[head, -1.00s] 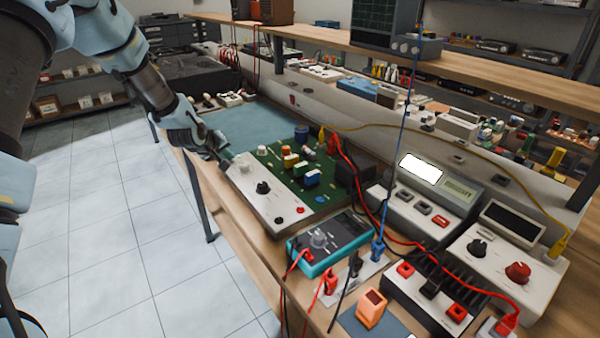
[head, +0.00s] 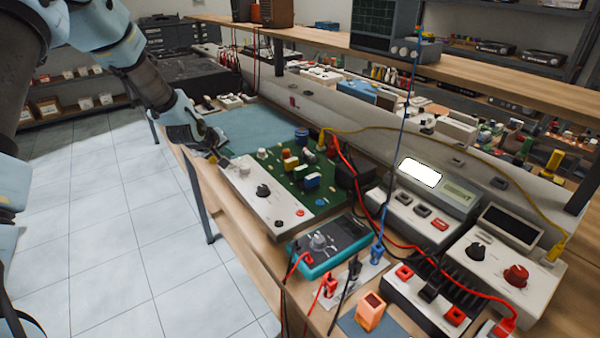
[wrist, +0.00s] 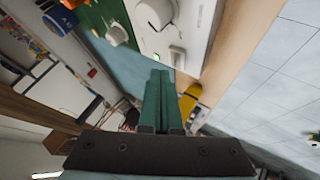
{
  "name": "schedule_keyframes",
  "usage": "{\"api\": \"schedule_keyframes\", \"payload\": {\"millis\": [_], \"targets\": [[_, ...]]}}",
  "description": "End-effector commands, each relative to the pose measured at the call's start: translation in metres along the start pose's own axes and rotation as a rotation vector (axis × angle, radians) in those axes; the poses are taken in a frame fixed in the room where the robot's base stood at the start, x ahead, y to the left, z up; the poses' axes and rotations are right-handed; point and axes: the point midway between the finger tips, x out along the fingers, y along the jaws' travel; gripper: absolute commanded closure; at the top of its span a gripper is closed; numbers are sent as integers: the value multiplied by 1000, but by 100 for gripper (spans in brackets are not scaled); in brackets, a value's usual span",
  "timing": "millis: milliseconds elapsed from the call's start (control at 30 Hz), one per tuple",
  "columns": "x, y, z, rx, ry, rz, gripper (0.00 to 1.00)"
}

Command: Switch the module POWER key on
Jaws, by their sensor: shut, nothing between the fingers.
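The module is a white control panel (head: 265,200) with a green circuit board (head: 300,176) behind it. In the wrist view the white panel (wrist: 199,20) is at the top, with a pale knob (wrist: 155,13). A pale raised control (wrist: 177,56) sits near the panel's end, with a small bright green spot (wrist: 175,73) close by. I cannot read any label, so which control is the POWER key is unclear. My gripper (head: 226,158) is at the panel's far-left end. Its green fingers (wrist: 160,73) are together and empty; I cannot tell whether they touch the panel.
A teal multimeter (head: 330,245) and an orange block (head: 370,310) stand nearer on the bench. Red and yellow cables cross the right side. A blue-grey mat (head: 250,130) lies behind the module. A yellow object (wrist: 188,101) is beside the fingers. Tiled floor is free at left.

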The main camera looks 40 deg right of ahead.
Motion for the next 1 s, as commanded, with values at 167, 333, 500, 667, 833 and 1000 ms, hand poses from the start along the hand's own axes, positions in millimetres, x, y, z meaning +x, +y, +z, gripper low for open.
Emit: {"api": "schedule_keyframes", "payload": {"millis": [167, 333, 500, 667, 833, 1000], "targets": [[-15, 11, -11, 0, 1, 1, 100], [-26, 19, -19, 0, 1, 1, 100], [-35, 25, -26, 1, 1, 0, 100], [-36, 26, -26, 1, 1, 0, 100], [-36, 26, -26, 1, 0, 0, 100], [-36, 26, -26, 0, 1, 0, 100]]}}
